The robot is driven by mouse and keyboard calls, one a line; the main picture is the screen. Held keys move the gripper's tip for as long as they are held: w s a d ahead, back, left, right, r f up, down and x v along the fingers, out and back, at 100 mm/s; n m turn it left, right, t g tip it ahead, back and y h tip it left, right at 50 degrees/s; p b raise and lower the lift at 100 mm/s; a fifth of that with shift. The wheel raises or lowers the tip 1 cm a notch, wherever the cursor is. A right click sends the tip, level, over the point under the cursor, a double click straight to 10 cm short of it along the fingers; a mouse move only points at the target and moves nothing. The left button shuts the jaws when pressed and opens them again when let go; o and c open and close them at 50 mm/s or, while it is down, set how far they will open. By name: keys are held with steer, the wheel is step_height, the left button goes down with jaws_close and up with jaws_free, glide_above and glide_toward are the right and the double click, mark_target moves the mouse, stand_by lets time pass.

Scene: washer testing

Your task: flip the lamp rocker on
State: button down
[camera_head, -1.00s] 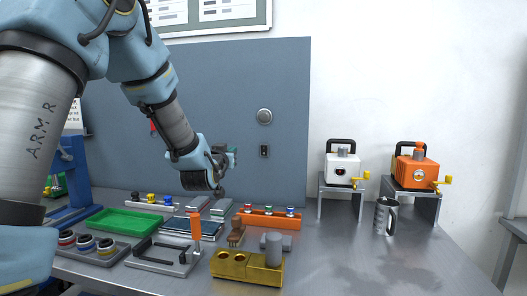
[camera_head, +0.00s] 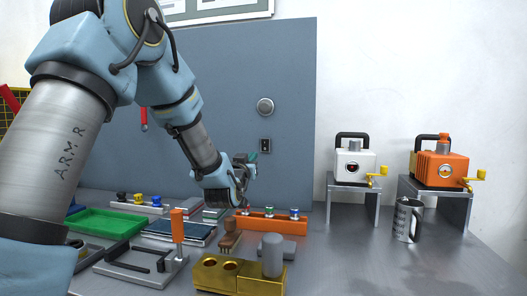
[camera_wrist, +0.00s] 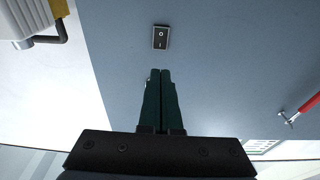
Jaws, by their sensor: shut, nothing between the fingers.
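The rocker (camera_head: 265,145) is a small black switch on the blue-grey panel, below a round grey fitting (camera_head: 265,106) that may be the lamp and shows no glow. In the wrist view the rocker (camera_wrist: 160,38) shows a light frame, a circle mark and a line mark. My gripper (camera_head: 252,159) is in front of the panel, below and a little left of the rocker in the head view. In the wrist view its dark green fingers (camera_wrist: 159,75) are shut together and empty, pointing towards the rocker with a gap between.
The blue-grey panel (camera_head: 220,90) stands behind the bench. Below my gripper are an orange rack (camera_head: 270,225) with several knobs and a brass block (camera_head: 225,280). A white machine (camera_head: 355,165) and an orange machine (camera_head: 438,168) stand on stands at right, near a metal mug (camera_head: 403,220).

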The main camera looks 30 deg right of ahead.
steer(key=shift+r, duration=0.1)
steer(key=p, duration=0.5)
glide_toward(264, 142)
steer(key=x, duration=0.5)
steer(key=shift+d+r, duration=0.2)
steer(key=shift+w+d, duration=0.5)
steer(key=shift+w, duration=0.05)
steer(key=shift+w+d+r+y+p, duration=0.15)
steer(key=shift+r+y+p, duration=0.15)
steer(key=shift+p, duration=0.15)
steer(key=shift+f, duration=0.2)
